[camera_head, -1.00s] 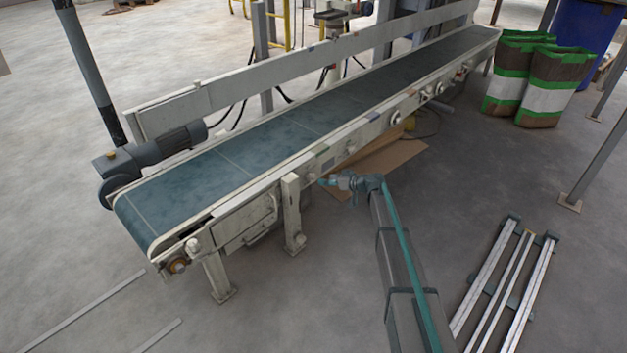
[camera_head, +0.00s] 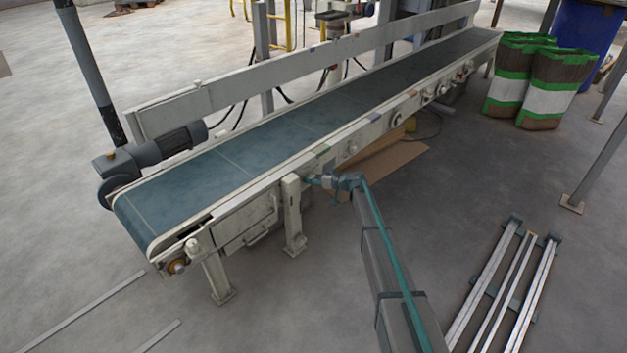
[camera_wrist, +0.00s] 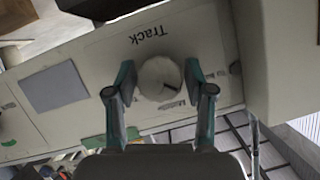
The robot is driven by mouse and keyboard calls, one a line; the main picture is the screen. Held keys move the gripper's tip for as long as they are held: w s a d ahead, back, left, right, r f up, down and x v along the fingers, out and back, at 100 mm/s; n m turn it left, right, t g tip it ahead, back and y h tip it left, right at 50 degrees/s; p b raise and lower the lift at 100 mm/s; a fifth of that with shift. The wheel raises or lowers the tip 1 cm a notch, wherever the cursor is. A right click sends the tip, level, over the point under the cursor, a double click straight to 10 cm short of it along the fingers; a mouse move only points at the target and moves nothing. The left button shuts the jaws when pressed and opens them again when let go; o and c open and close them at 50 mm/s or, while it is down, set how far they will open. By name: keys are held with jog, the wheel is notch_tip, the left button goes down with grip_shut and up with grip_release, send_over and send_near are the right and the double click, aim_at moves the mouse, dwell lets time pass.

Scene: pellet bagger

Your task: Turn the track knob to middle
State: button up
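The track knob (camera_wrist: 160,78) is a round, pale knob with a dark pointer mark toward its right side in the wrist view. The upside-down word "Track" is printed on the panel (camera_wrist: 205,40) beside it. My gripper (camera_wrist: 158,84) has its two teal fingers on either side of the knob, spread apart with narrow gaps visible. Small labels near the knob are partly hidden by the fingers. In the head view my gripper (camera_head: 316,181) is at the near side of the conveyor, and the knob is hidden or too small to make out.
The conveyor (camera_head: 240,157) runs from lower left to upper right. A support leg (camera_head: 292,215) stands just left of my gripper. A cardboard sheet (camera_head: 385,160) lies below. Metal rails (camera_head: 505,290) lie on the floor at right, and filled bags (camera_head: 550,85) stand behind.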

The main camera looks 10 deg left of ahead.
jog(key=c, duration=0.7)
jog(key=m+g+y+b, duration=0.1)
jog(key=m, duration=0.1)
jog(key=shift+w+f+m, duration=0.1)
jog(key=shift+m, duration=0.3)
jog(key=m+g+y, duration=0.1)
jog(key=m+y, duration=0.1)
jog(key=m, duration=0.2)
jog(key=shift+d+y, duration=0.1)
jog(key=shift+y, duration=0.2)
jog(key=o, duration=1.2)
jog(key=shift+c, duration=0.2)
